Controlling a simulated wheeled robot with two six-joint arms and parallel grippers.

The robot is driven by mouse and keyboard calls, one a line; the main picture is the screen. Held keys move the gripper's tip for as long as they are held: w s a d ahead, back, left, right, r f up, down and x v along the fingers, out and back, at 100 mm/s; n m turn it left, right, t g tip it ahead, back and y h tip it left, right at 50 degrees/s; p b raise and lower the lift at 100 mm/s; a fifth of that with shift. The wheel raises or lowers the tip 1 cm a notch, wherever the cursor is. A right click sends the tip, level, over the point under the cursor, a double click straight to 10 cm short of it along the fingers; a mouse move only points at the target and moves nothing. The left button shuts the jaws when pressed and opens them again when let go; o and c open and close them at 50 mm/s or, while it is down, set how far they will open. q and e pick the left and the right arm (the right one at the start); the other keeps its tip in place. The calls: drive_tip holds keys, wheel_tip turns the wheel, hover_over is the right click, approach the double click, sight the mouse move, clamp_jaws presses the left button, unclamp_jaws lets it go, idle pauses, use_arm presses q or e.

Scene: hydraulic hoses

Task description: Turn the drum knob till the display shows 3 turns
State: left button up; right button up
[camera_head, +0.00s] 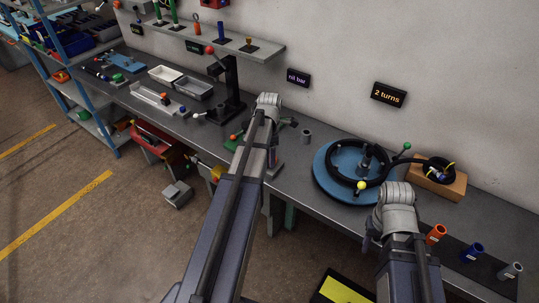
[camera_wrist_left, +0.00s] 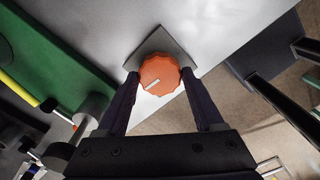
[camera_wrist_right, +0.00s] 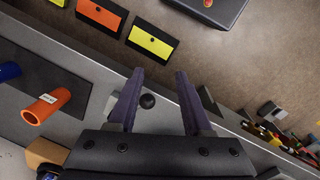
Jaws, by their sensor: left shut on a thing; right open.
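The drum knob (camera_wrist_left: 160,76) is an orange, ridged dial with a white mark, on a grey bracket (camera_wrist_left: 176,45). In the left wrist view my left gripper (camera_wrist_left: 160,80) is shut on the knob, one finger on each side. The head view hides the knob behind my left arm. The display (camera_head: 389,95) on the wall reads "2 turns". The blue drum (camera_head: 330,171) carries a coiled black hose (camera_head: 328,185).
A wooden block (camera_head: 437,184) sits right of the drum. A black press-like stand (camera_head: 230,85) and trays (camera_head: 193,89) are to the left.

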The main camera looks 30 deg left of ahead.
use_arm(q)
drive_tip(key=n, duration=1)
drive_tip(key=shift+n, duration=0.5)
idle(0.3)
drive_tip(key=o, duration=1.4)
wheel_tip(320, 180, up, 8)
drive_tip(key=p, duration=0.8)
drive_tip(key=shift+f, duration=0.1)
